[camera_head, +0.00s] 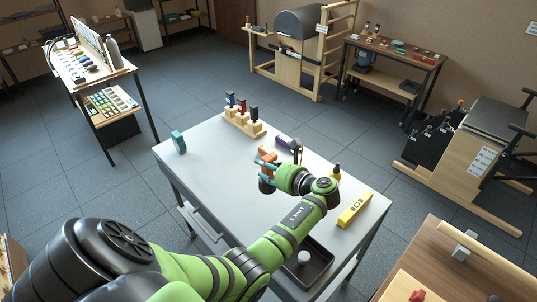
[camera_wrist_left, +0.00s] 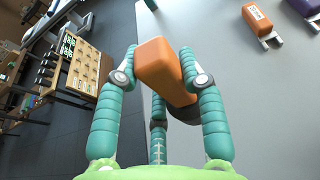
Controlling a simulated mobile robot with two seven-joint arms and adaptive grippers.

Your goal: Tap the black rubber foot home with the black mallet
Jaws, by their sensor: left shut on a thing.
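My left gripper (camera_head: 265,171), with teal fingers, is shut on an orange block-like piece (camera_wrist_left: 160,60) with a dark part at its lower end. The wrist view shows it between the fingers (camera_wrist_left: 160,85), tilted and seemingly above the table. In the head view a dark rounded part (camera_head: 266,186) shows below the fingers. I cannot tell whether it belongs to the held piece. I cannot clearly pick out the black mallet or the black rubber foot. My right gripper is not in view.
The left-centre of the tabletop is clear.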

